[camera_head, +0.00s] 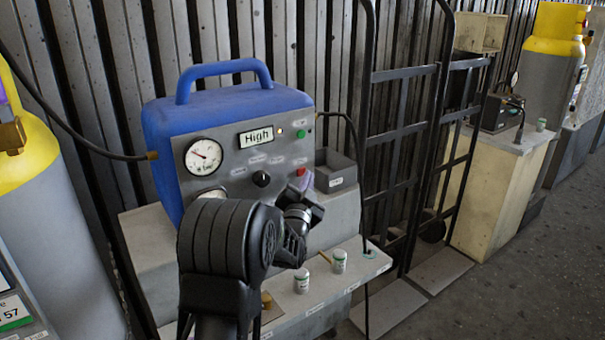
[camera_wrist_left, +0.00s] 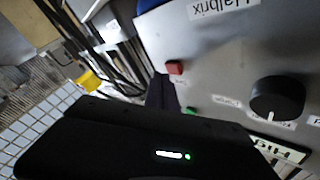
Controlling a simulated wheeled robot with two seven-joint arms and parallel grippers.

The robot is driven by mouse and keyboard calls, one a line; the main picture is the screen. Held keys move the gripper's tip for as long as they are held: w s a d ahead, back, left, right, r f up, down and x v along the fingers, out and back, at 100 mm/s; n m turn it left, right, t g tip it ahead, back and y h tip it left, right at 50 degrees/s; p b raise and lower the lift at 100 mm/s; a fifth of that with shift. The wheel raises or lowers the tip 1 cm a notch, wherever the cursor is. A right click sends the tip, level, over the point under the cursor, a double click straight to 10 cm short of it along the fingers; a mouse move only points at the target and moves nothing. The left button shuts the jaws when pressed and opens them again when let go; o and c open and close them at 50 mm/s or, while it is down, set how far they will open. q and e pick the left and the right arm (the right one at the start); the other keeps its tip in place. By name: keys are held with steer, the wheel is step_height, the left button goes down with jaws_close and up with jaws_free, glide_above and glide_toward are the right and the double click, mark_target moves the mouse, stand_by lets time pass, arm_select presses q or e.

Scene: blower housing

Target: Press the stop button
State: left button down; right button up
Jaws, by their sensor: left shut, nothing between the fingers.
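The blower housing (camera_head: 220,110) is a blue case with a handle and a grey front panel. A red button (camera_head: 301,172) sits low on the panel's right side; I take it as the stop button, but its label is too small to read. In the left wrist view the red button (camera_wrist_left: 175,67) stands out from the panel, close to the dark fingers. My left gripper (camera_head: 314,204) is shut and empty in front of the panel, just below the red button. Contact between them cannot be made out. My right gripper is not in view.
The panel also has a gauge (camera_head: 203,156), a display (camera_head: 256,137) reading "High", a black knob (camera_head: 261,179) and a green button (camera_head: 301,134). A grey bin (camera_head: 336,180) is right of it. Small jars (camera_head: 339,261) stand on the lower ledge. A hand truck (camera_head: 398,150) stands right.

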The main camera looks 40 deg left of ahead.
arm_select(q)
steer(key=shift+w+a+b, duration=0.15)
steer(key=shift+a+b, duration=0.3)
stand_by(0.6)
steer(key=shift+d, duration=0.45)
steer(key=shift+d, duration=0.1)
